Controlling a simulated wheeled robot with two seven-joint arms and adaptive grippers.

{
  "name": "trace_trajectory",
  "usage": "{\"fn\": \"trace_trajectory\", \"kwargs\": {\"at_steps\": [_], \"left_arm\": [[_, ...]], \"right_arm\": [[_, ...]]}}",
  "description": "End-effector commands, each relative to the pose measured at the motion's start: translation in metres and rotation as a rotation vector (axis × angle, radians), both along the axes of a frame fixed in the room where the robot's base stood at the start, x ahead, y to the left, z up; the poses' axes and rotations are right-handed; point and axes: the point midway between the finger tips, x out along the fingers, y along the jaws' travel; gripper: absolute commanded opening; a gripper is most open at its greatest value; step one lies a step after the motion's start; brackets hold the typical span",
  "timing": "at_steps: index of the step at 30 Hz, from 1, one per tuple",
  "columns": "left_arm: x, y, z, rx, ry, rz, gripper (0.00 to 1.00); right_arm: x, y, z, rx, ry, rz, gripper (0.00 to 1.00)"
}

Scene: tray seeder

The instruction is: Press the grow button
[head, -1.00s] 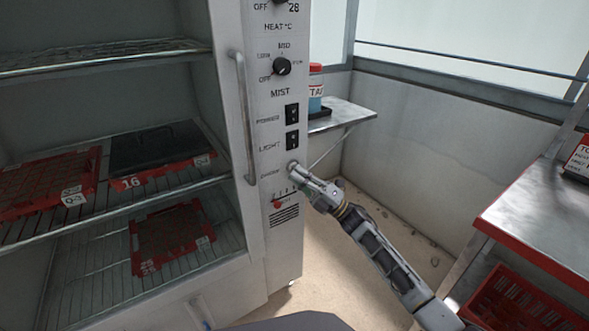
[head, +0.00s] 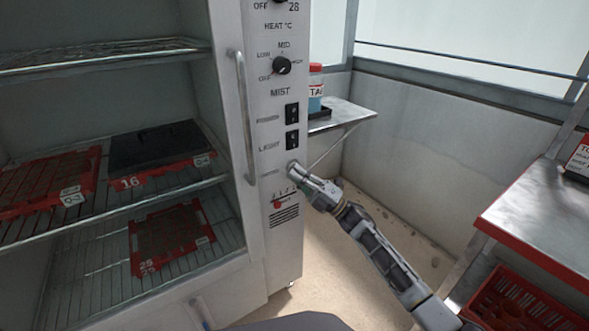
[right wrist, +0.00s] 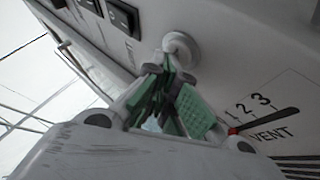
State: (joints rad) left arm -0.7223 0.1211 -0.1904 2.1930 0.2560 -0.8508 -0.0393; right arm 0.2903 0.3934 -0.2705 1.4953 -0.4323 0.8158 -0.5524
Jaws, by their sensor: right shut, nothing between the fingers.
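The control panel (head: 276,225) of the cabinet carries a pale round button (head: 292,164) below the light switch. The small label beside it is too blurred to read. In the right wrist view the button (right wrist: 182,46) is a white knob with a round collar. My right gripper (head: 298,173) is shut and empty, its tips right at the button. In the right wrist view the green-padded fingers (right wrist: 167,66) overlap its lower edge. I cannot tell whether they touch it or whether it is pushed in. My left gripper is not in view.
The light switch (head: 292,140), power switch (head: 292,113) and mist knob (head: 282,66) sit above; the vent slider (right wrist: 262,122) is below. The cabinet's door handle (head: 243,120) is left. A small shelf (head: 345,115) and a red-edged bench (head: 535,215) stand right.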

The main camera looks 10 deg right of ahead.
Motion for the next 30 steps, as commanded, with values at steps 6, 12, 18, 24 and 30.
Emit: {"fn": "trace_trajectory", "kwargs": {"at_steps": [6,12,18,24,30], "left_arm": [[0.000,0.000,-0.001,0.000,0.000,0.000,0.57],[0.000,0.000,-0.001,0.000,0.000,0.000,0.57],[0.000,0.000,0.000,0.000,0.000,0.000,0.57],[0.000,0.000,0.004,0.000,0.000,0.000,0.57],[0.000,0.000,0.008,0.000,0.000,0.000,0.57]], "right_arm": [[0.002,0.000,0.000,0.000,0.000,-0.001,0.00],[0.002,0.000,0.000,0.000,0.001,-0.001,0.00],[0.000,0.000,0.000,0.000,0.001,-0.001,0.00],[-0.006,-0.003,0.000,0.001,0.002,-0.001,0.00],[-0.013,-0.005,0.001,0.000,0.000,-0.001,0.00]]}}
